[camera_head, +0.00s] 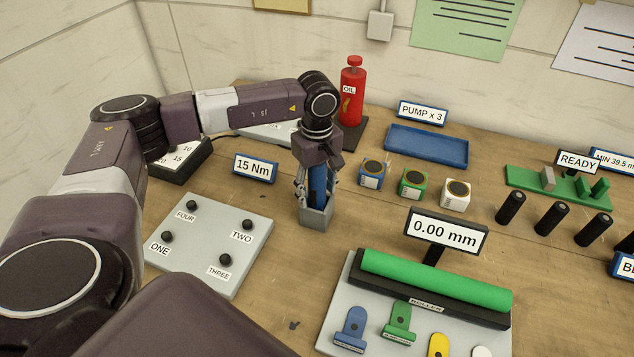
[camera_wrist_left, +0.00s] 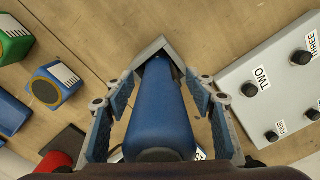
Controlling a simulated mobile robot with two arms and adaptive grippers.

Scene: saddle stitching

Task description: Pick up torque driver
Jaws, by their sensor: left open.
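The torque driver (camera_head: 318,183) has a blue handle and stands upright in a small grey holder (camera_head: 316,217) in the middle of the table. In the left wrist view the blue driver (camera_wrist_left: 160,110) lies between the two fingers, with gaps visible beside it. My left gripper (camera_head: 316,188) points down over the driver from above, with its fingers on either side of the handle. The left gripper also shows in the left wrist view (camera_wrist_left: 163,105), its jaws open around the handle. The driver's lower end is hidden in the holder. My right gripper is not in view.
A grey plate (camera_head: 245,222) with several black knobs lies left of the holder. A "15 Nm" sign (camera_head: 255,168) stands behind the plate. Small blue, green and white boxes (camera_head: 411,184) stand to the right. A green roller (camera_head: 437,281) lies in front. A red oil bottle (camera_head: 353,92) stands behind.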

